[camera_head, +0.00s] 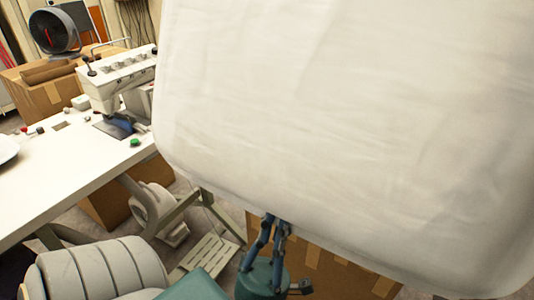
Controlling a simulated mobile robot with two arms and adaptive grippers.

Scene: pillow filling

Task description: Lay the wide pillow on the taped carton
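The wide pillow (350,120) is large and white and fills the right and upper part of the head view, close to the camera and raised. My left gripper (270,232) is at its lower edge, with dark blue fingers converging on the fabric; the fingertips are hidden there. It appears shut on the pillow. My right gripper is not in view. A brown carton with tape strips (340,274) shows below the pillow, mostly covered by it. Another taped carton (36,98) stands at the back left.
A white table (60,180) with a sewing machine (118,78) stands on the left. A black fan (55,32) sits on the back carton. A pedal (210,254) lies on the floor under the table. The pillow hides the space behind it.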

